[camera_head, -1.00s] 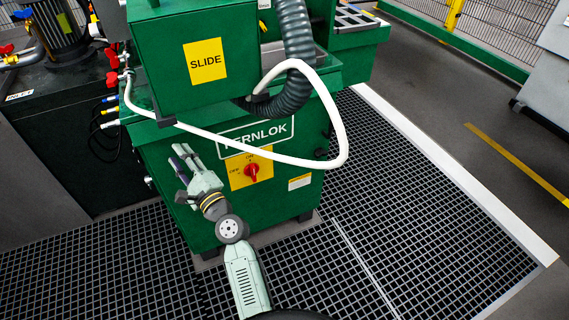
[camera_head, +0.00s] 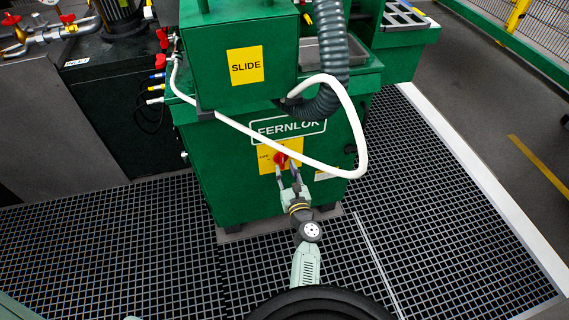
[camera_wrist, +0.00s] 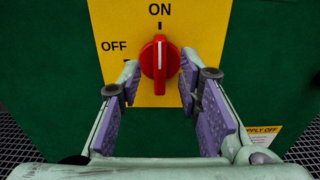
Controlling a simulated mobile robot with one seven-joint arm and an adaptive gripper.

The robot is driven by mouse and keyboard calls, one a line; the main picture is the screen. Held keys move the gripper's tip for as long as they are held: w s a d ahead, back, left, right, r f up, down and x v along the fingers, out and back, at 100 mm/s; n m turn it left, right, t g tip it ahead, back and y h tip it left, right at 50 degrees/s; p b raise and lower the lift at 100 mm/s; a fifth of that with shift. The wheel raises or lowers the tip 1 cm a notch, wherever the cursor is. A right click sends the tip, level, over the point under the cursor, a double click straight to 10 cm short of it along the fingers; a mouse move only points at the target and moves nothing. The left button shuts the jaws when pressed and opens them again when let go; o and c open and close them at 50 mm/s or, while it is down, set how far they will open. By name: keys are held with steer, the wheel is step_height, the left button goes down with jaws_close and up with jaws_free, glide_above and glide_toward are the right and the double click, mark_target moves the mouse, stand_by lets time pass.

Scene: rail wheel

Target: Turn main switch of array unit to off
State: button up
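The main switch is a red rotary knob (camera_wrist: 160,60) on a yellow plate (camera_wrist: 118,22) marked ON at the top and OFF at the left. Its white line is upright, pointing to ON. In the head view the knob (camera_head: 281,158) sits on the front of the green machine below the FERNLOK label. My gripper (camera_wrist: 158,88) is open, with its purple-padded fingers to the left and right of the knob's lower part. I cannot tell whether either finger touches it. In the head view my gripper (camera_head: 287,178) is in front of the plate and partly covers it.
A white hose (camera_head: 357,130) loops across the machine front just above and beside the switch. The green machine cabinet (camera_head: 220,180) stands on dark floor grating (camera_head: 420,180). A yellow SUPPLY OFF label (camera_wrist: 261,138) is at the lower right of the panel.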

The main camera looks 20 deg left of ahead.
mark_target(282, 160)
steer(key=shift+x, duration=1.45)
steer(key=shift+c, duration=0.2)
jaws_close()
